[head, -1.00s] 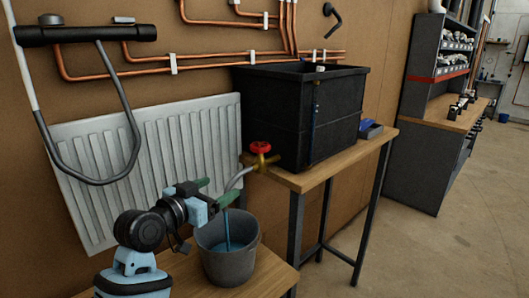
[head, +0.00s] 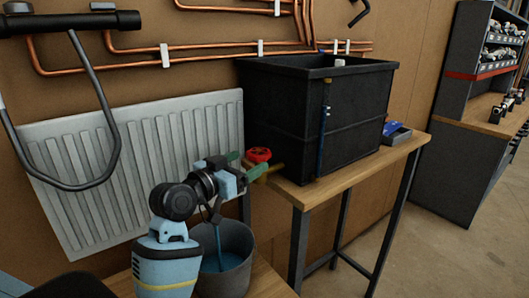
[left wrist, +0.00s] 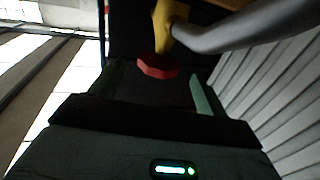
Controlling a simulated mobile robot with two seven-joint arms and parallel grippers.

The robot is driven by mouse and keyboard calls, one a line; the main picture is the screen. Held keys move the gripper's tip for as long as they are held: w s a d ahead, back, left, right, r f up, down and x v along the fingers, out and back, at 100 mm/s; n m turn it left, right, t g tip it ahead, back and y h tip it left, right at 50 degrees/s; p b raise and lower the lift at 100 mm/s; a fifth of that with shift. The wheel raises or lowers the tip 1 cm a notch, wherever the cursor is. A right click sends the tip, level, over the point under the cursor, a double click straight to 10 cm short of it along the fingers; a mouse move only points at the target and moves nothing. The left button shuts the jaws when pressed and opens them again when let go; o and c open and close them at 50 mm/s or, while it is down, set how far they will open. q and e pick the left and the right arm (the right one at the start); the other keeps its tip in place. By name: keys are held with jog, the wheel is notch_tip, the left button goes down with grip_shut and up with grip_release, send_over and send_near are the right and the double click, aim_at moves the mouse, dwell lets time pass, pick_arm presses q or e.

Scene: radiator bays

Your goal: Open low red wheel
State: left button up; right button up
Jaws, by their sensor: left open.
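The red wheel (head: 258,155) sits on a brass valve at the front left of the black tank (head: 345,115). In the left wrist view the red wheel (left wrist: 157,66) is ahead of the jaws, roughly in line with the gap between them, with the yellow valve body (left wrist: 163,28) beyond it. My left gripper (head: 246,165) is open, its green fingertips close to the wheel; I cannot tell whether they touch it. The arm hides much of the valve and spout in the head view. A blue streak (head: 218,245) shows inside the grey bucket (head: 245,268) below. My right gripper is out of view.
A white radiator (head: 130,165) hangs on the wall left of the tank. The tank stands on a wooden-topped table (head: 350,180) with a blue-and-grey tray (head: 396,133) at its right. Copper pipes (head: 210,57) run above. Open floor lies at the right.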

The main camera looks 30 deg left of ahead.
aim_at(264, 153)
pick_arm(q)
jog(key=w, duration=0.2)
jog(key=w+d, duration=0.1)
jog(key=w, duration=0.4)
jog(key=shift+w+d, duration=0.15)
jog(key=shift+w, duration=0.05)
jog(key=c, duration=1)
